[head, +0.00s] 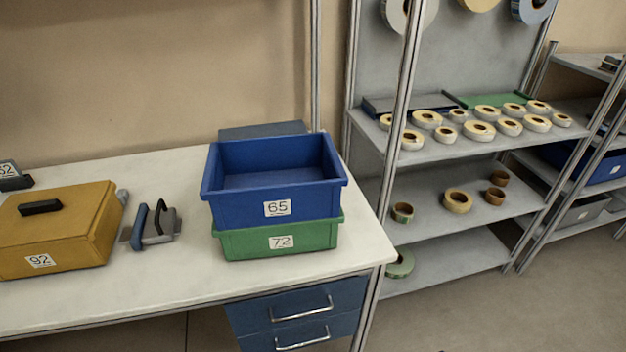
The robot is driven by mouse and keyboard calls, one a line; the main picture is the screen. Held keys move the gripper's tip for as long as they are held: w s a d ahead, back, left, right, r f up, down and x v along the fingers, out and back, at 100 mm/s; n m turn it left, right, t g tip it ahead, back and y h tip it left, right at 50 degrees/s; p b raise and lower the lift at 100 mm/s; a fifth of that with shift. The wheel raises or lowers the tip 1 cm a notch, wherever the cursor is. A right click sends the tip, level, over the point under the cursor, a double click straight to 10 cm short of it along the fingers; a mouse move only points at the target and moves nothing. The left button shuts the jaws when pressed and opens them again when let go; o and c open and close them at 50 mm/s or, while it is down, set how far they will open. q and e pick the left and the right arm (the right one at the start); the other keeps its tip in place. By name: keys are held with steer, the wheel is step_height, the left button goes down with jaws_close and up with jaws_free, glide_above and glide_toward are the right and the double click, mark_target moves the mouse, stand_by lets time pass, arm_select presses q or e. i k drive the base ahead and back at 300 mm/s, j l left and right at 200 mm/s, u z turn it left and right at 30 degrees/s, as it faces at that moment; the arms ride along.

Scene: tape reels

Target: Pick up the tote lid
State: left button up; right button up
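A blue tote marked 65 (275,200) sits stacked on a green tote marked 72 (280,241) on the white table; the blue tote is open and looks empty. A flat grey-blue panel (262,130) shows behind the totes, mostly hidden by them; I cannot tell if it is the tote lid. A yellow box marked 92 (60,232) with a black handle on top (41,207) stands at the left of the table and looks closed. Neither of my grippers is in view.
A tape dispenser (153,225) lies between the yellow box and the totes on the table (180,285). Blue drawers (300,310) sit under the table. A metal post rises behind the table. A shelf rack (450,150) with several tape reels stands at the right.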

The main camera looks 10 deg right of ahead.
mark_target(46, 214)
steer(key=u, duration=1.35)
